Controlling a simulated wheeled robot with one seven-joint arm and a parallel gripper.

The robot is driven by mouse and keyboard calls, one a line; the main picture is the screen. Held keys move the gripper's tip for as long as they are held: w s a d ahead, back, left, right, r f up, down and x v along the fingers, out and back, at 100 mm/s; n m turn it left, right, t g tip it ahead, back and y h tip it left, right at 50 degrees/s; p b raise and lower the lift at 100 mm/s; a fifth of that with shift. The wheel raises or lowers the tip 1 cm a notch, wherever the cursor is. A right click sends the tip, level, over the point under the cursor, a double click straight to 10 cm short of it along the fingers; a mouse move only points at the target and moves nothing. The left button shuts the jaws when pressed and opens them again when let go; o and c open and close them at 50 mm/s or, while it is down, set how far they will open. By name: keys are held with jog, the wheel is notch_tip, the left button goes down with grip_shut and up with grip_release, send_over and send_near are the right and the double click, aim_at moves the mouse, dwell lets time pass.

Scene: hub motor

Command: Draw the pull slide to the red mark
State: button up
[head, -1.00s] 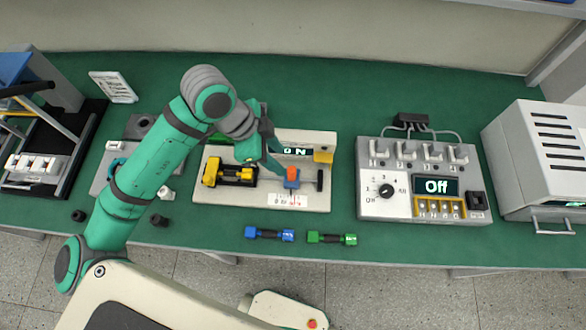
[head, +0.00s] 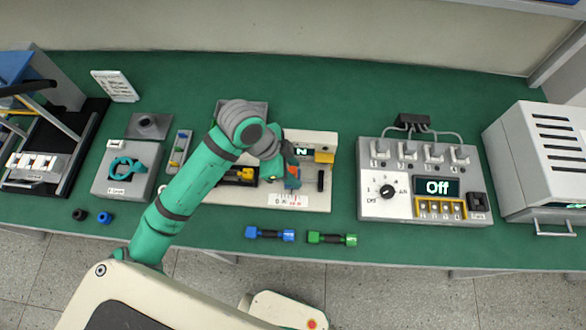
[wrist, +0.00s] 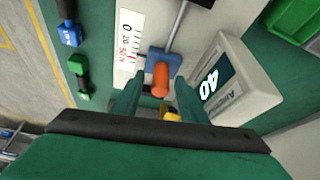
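The pull slide is a blue block (wrist: 164,54) with an orange upright knob (wrist: 161,79); in the head view the knob (head: 293,170) shows at the right part of the grey bench unit. A white scale (wrist: 128,40) with black and red print lies beside the block; it also shows in the head view (head: 289,200). My arm hides part of the unit in the head view.
A metal rod (wrist: 180,22) runs from the block. A display housing (wrist: 236,84) stands close beside my right finger in the wrist view. A blue dumbbell-shaped piece (head: 270,234) and a green one (head: 332,239) lie at the front edge. A control box (head: 400,205) stands to the right.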

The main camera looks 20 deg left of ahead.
grip_shut()
jog(key=shift+w+d, duration=0.25)
jog(key=shift+d, duration=0.5)
jog(key=shift+o, duration=0.4)
grip_release()
jog(key=v, duration=1.1)
jog(key=shift+f, duration=0.1)
